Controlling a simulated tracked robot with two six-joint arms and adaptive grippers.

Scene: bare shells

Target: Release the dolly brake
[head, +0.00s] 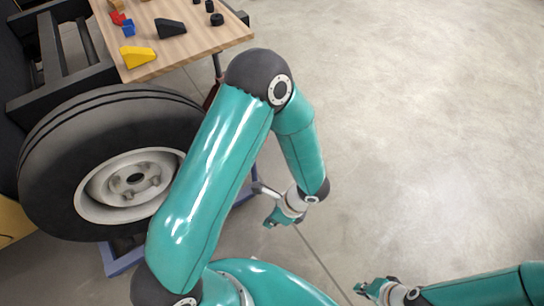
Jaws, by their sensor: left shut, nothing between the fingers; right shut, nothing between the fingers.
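A blue-purple frame, apparently the dolly (122,262), shows in the head view under and beside a large black tyre with a pale rim (135,185). Most of the dolly is hidden by the tyre and my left arm. I cannot make out its brake for certain. My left gripper (268,222) is shut and empty, to the right of the wheel and above the floor. A short grey rod (262,189) shows just beside its wrist; I cannot tell whether they touch. My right gripper (361,289) is shut and empty near the bottom edge, apart from the dolly.
A wooden tabletop (205,37) at the top left holds a yellow wedge (137,56), a black wedge (170,28), red and blue blocks and small black cylinders. A dark frame (62,83) stands behind the tyre. The concrete floor (430,130) to the right is clear.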

